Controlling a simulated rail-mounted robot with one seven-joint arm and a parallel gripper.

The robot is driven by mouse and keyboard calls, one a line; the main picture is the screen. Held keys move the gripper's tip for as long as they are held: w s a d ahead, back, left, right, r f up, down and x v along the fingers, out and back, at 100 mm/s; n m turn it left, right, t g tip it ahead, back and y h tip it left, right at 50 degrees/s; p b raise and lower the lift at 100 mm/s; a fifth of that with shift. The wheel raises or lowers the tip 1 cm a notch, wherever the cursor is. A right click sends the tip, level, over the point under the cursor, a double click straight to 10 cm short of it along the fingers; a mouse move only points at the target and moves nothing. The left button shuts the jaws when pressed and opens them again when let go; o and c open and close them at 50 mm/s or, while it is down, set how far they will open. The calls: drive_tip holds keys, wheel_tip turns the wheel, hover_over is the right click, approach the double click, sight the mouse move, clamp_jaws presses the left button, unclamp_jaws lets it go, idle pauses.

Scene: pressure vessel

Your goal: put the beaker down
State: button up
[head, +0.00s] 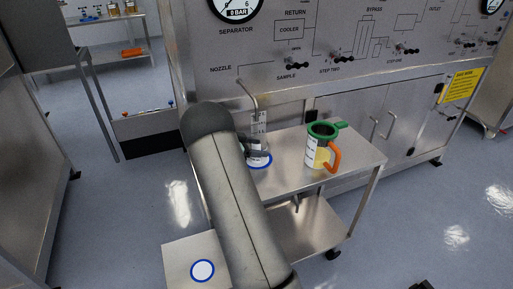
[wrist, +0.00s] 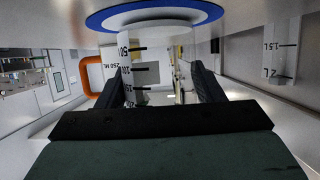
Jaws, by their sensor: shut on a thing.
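The clear beaker (wrist: 152,72) with black volume marks stands between the two dark fingers of my gripper (wrist: 155,85) in the wrist view, which looks upside down. My gripper is shut on it. The beaker's base is at the blue-ringed white spot (wrist: 95,20); I cannot tell whether it touches or hovers just above. In the head view the beaker (head: 257,143) is upright over the blue ring (head: 259,161) on the steel cart (head: 285,178), below the bent nozzle pipe (head: 248,90). My arm partly hides it and the gripper (head: 254,151).
A jug (head: 315,150) with a green rim and orange handle stands on the cart, right of the beaker. Another blue-ringed spot (head: 203,270) lies on a pale platform (head: 180,250) at front left. The steel panel (head: 340,75) stands behind the cart. The cart's right end is clear.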

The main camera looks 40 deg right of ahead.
drive_tip(key=shift+f, duration=0.2)
drive_tip(key=o, duration=1)
drive_tip(key=shift+r, duration=0.1)
